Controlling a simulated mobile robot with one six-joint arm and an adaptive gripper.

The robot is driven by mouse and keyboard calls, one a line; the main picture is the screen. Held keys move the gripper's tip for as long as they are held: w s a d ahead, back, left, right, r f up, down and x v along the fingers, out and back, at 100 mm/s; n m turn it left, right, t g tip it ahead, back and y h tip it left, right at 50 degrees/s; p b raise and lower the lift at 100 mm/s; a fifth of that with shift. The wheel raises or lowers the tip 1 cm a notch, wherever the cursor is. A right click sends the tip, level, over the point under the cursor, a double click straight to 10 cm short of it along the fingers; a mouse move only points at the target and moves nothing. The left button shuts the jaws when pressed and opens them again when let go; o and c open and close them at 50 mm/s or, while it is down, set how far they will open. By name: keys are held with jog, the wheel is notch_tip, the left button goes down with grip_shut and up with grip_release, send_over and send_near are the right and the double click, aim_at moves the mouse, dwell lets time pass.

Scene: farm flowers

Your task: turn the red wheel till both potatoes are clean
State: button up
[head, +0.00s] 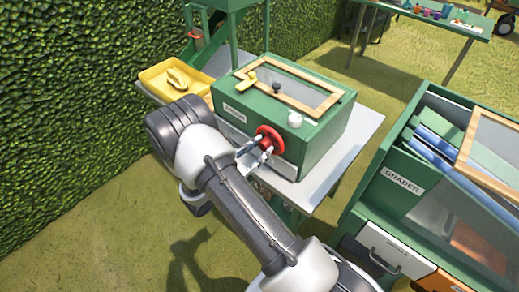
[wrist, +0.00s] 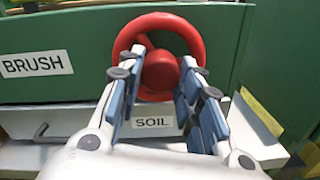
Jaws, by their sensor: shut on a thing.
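The red wheel (head: 272,131) is on the front of a green box (head: 330,135) with a wood-framed window in its lid. In the wrist view the wheel (wrist: 160,20) faces me, with a round red hub. My gripper (head: 256,152) is at the wheel's lower part. In the wrist view my gripper (wrist: 159,82) has its blue-padded fingers on either side of the hub's underside, shut on the wheel. No potato can be made out; the inside of the box is not clear through the window.
A yellow tray (head: 150,78) stands left of the box on the grey table (head: 345,150). A larger green grader (head: 372,205) stands at the right. A SOIL drawer (wrist: 60,121) is below the wheel. Grass is open on the left, before a hedge.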

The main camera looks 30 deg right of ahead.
jog(key=shift+f, duration=0.1)
jog(key=o, duration=1.1)
jog(key=shift+a, duration=0.1)
jog(key=v, duration=1.2)
